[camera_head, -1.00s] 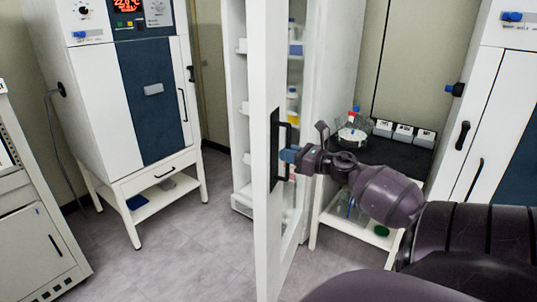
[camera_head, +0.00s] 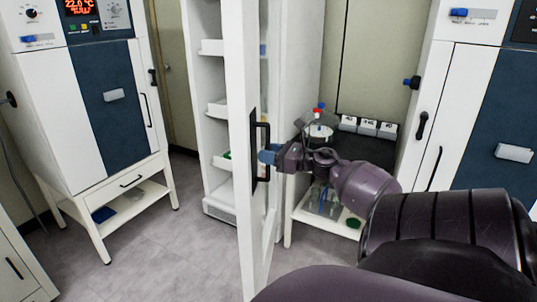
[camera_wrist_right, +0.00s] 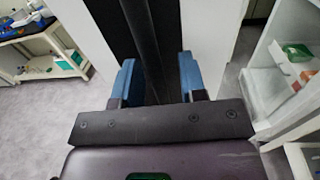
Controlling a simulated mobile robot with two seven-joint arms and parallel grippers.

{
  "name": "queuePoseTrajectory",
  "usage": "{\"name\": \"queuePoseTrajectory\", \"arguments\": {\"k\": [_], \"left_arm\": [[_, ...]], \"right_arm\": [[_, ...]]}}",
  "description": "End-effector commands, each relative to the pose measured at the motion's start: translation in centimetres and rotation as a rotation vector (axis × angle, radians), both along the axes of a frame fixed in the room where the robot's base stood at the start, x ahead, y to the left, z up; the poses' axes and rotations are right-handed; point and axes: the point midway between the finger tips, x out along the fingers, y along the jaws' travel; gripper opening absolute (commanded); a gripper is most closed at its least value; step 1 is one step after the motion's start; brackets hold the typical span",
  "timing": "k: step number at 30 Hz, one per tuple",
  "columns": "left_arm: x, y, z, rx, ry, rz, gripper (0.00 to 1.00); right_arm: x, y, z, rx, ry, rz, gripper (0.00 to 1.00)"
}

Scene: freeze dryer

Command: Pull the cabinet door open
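The white cabinet door (camera_head: 240,90) stands open and is seen nearly edge-on in the head view. Its black handle (camera_head: 254,140) is on the face toward the right. My right gripper (camera_head: 268,155) is at this handle, with its blue fingers touching it. In the right wrist view, the two blue fingers (camera_wrist_right: 156,80) lie on either side of the dark handle (camera_wrist_right: 145,40). The white cabinet (camera_head: 203,110) behind the door shows open shelves, partly hidden by the door. My left gripper is not in view.
White-and-blue ovens (camera_head: 72,130) stand at left and right. The grey floor (camera_head: 180,250) left of the door is clear.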

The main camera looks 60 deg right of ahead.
Motion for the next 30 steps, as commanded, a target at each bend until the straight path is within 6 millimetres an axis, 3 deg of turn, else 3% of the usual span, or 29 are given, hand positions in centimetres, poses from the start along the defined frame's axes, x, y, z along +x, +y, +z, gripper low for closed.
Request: {"name": "queuePoseTrajectory", "arguments": {"k": [11, 24, 30], "left_arm": [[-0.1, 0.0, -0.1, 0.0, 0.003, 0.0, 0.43], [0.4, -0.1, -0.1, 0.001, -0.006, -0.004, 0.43], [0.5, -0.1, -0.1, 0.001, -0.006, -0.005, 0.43]], "right_arm": [[-0.5, 0.0, -0.2, 0.002, 0.002, 0.001, 0.39], [-7.7, -0.8, -0.2, 0.002, 0.003, -0.001, 0.39], [-10.0, -1.0, -0.1, 0.001, 0.002, 0.0, 0.39]]}}
